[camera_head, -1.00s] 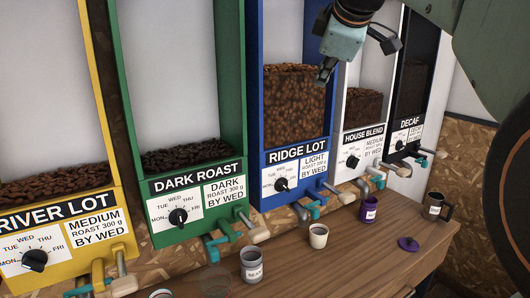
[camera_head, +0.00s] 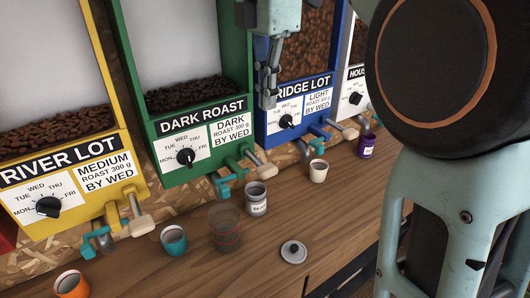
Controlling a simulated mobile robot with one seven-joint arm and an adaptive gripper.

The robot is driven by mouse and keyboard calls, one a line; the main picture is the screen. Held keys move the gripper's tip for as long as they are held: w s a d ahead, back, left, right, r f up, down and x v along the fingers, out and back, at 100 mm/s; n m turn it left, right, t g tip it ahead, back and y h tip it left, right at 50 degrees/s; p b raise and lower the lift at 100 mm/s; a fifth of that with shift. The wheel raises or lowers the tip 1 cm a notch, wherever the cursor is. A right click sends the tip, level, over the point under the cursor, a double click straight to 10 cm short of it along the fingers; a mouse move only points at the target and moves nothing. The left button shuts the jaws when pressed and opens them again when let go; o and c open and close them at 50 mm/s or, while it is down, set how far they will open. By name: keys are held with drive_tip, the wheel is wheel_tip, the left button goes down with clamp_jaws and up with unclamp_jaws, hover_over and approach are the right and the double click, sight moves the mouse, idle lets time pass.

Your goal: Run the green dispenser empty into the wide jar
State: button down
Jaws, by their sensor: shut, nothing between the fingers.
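The green dispenser (camera_head: 187,143), labelled DARK ROAST, has a low layer of dark beans (camera_head: 184,93) behind its clear front. Its dial (camera_head: 186,156) sits below the label. Below are a teal spout part (camera_head: 224,184) and a lever with a pale wooden handle (camera_head: 266,170).
A grey labelled canister (camera_head: 256,203) stands right of the glass jar, with a grey lid (camera_head: 293,252) nearer me. A teal cup (camera_head: 173,240), an orange cup (camera_head: 71,285), a cream cup (camera_head: 318,171) and a purple jar (camera_head: 367,147) share the counter. Yellow (camera_head: 131,165) and blue (camera_head: 270,125) dispensers flank the green one.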

sight(269, 170)
wheel_tip(269, 170, down, 14)
drive_tip(key=shift+f+b, duration=0.1)
drive_tip(key=shift+b, duration=0.6)
idle(0.4)
drive_tip(key=shift+s+f+b, duration=0.1)
drive_tip(key=shift+f+b, duration=0.15)
drive_tip(key=shift+b, duration=0.65)
drive_tip(key=shift+d+f+t+y+b, duration=0.1)
drive_tip(key=shift+f+t+y+b, duration=0.15)
drive_tip(key=shift+t+b, duration=0.2)
drive_tip(key=f+b, duration=0.1)
drive_tip(key=b, duration=0.1)
drive_tip(key=t+y+b, duration=0.1)
drive_tip(key=b, duration=0.1)
drive_tip(key=shift+s+d+f+t, duration=0.15)
drive_tip(key=shift+s+f+t, duration=0.1)
drive_tip(key=shift+f, duration=0.1)
drive_tip(key=shift+f+b, duration=0.85)
drive_tip(key=shift+f, duration=0.5)
drive_tip(key=shift+s, duration=0.1)
idle(1.7)
